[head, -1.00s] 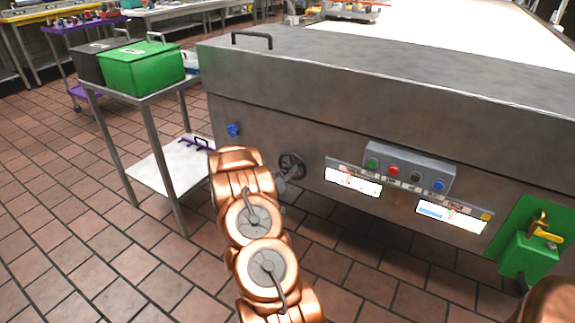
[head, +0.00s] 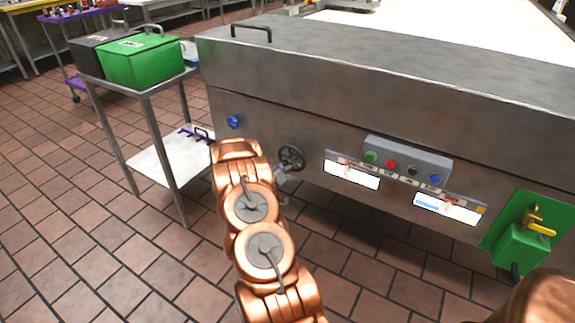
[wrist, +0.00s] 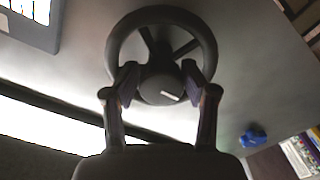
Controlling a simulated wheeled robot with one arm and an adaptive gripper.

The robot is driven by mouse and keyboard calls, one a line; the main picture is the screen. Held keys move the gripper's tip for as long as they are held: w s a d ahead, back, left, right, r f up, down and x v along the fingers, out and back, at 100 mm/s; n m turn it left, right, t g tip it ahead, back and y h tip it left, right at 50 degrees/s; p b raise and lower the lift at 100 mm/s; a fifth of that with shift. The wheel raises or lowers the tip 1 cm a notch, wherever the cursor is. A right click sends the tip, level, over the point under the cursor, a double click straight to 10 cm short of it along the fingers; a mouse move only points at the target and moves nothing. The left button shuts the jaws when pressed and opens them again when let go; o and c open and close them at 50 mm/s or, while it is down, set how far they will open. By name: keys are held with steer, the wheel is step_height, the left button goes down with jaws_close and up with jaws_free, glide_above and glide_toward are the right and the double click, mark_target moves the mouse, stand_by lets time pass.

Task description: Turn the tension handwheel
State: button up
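The dark round handwheel (head: 291,158) sits on the front face of the steel machine, left of the button box. In the wrist view the handwheel (wrist: 162,14) fills the upper middle, with its rim, spokes and round hub showing. The hub has a pale mark. My gripper (wrist: 160,80) is at the wheel, one finger on each side of the hub. The fingers are apart, with a small gap at the left; I cannot tell whether the right finger touches. In the head view my copper arm reaches up to the wheel and the fingers are hardly visible.
A button box (head: 408,160) with several coloured buttons is right of the wheel. A blue knob (head: 234,122) is to its upper left. A green box with a yellow lever (head: 540,229) is at right. A steel cart (head: 160,89) with green and black bins stands left.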

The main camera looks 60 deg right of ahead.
steer(key=shift+o, duration=1.3)
steer(key=shift+d+r, duration=0.1)
steer(key=shift+r, duration=0.1)
steer(key=shift+f, duration=0.1)
steer(key=shift+w+a, duration=0.1)
steer(key=shift+a, duration=0.2)
steer(key=a, duration=1.1)
steer(key=shift+s+a, duration=0.3)
